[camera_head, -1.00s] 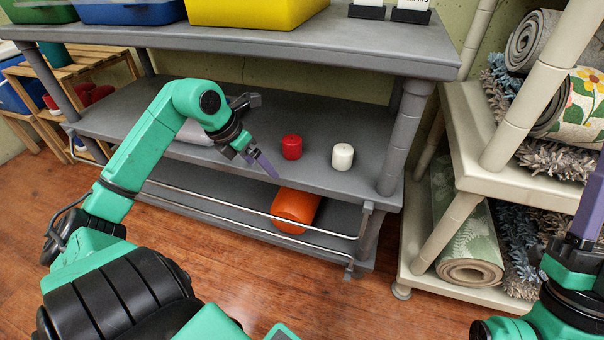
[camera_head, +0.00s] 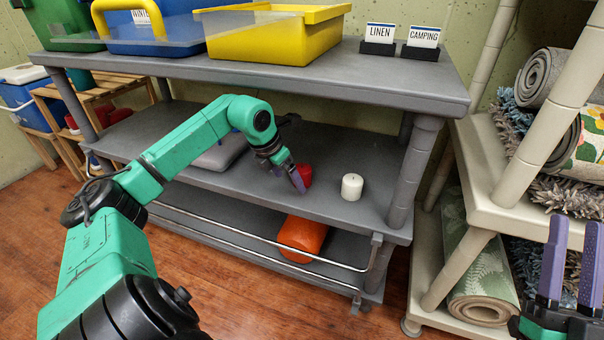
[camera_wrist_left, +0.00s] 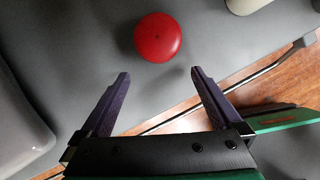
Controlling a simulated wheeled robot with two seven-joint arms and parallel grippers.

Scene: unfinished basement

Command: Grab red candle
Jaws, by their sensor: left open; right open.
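The red candle (camera_head: 305,174) stands on the middle shelf of the grey unit, partly hidden behind my left gripper in the head view. My left gripper (camera_head: 298,182) is open and empty, in front of the candle. In the left wrist view the round red candle (camera_wrist_left: 157,37) lies beyond the tips of the open left gripper (camera_wrist_left: 160,74), roughly centred between the fingers and apart from them. My right gripper (camera_head: 570,238) is open and empty at the right edge, in front of the cream rack.
A white candle (camera_head: 352,187) stands just right of the red one. The grey upper shelf (camera_head: 300,69) overhangs the arm. A metal rail (camera_head: 240,240) runs along the lower shelf, with an orange cylinder (camera_head: 303,237) behind it. A grey case (camera_head: 222,153) lies left.

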